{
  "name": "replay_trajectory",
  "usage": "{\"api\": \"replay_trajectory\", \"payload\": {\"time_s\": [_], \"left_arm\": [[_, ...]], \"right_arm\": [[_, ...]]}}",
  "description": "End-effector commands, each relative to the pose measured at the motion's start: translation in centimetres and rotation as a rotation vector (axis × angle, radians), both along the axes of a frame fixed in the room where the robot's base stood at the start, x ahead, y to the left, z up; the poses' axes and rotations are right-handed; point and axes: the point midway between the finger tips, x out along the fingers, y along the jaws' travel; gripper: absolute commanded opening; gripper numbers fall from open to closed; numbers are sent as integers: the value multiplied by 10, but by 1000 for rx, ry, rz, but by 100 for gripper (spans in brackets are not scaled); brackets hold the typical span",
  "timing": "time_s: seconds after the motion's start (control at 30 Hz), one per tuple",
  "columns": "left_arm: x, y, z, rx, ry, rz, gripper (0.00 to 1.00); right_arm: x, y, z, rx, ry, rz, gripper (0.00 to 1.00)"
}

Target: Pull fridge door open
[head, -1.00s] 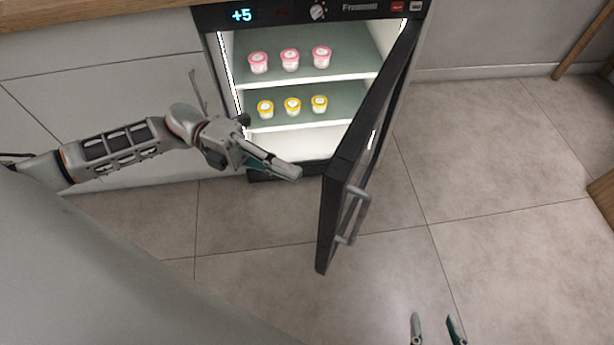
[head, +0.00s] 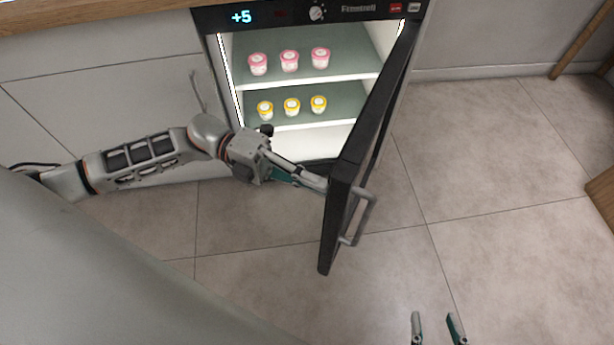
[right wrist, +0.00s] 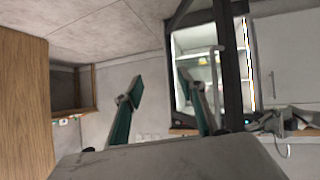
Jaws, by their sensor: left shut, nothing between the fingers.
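The small fridge with a lit inside (head: 310,140) stands under the counter in the head view. Its dark door (head: 337,225) stands open, swung out to the right, with a grey bar handle (head: 358,220) on its outer face. My left gripper (head: 322,184) is shut and empty, its fingertips at the inner side of the door near its free edge; I cannot tell whether they touch. My right gripper (head: 436,328) is open and empty at the bottom of the head view, away from the door. The door also shows in the right wrist view (right wrist: 228,70), beyond the open right fingers.
Pink-lidded cups (head: 289,61) stand on the upper fridge shelf and yellow-lidded cups (head: 291,106) on the lower one. White cabinet fronts (head: 100,90) lie left of the fridge. The tiled floor (head: 480,190) right of the door is clear. Wooden furniture (head: 602,195) stands at the right edge.

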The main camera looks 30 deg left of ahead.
Motion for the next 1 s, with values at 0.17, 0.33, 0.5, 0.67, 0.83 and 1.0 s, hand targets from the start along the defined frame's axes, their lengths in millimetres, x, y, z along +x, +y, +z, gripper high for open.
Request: {"api": "replay_trajectory", "payload": {"time_s": [0.17, 0.33, 0.5, 0.67, 0.83, 1.0], "left_arm": [[-2, -45, 7, -6, -9, -5, 0], [2, -106, 10, -7, -12, -6, 0], [11, -174, 11, -8, -11, 40, 0], [28, -229, 10, -7, -9, 146, 0], [47, -277, 6, -5, -3, 238, 0], [65, -313, 3, -3, 0, 312, 0]], "right_arm": [[4, -5, 5, -21, -8, 1, 40], [1, -19, -1, -63, 9, -2, 40], [-5, -24, 0, -77, 17, -3, 40], [-5, -25, 1, -80, 17, -8, 40], [-11, -27, -4, -80, 32, -13, 40], [-16, -30, -11, -84, 47, -17, 40]]}}
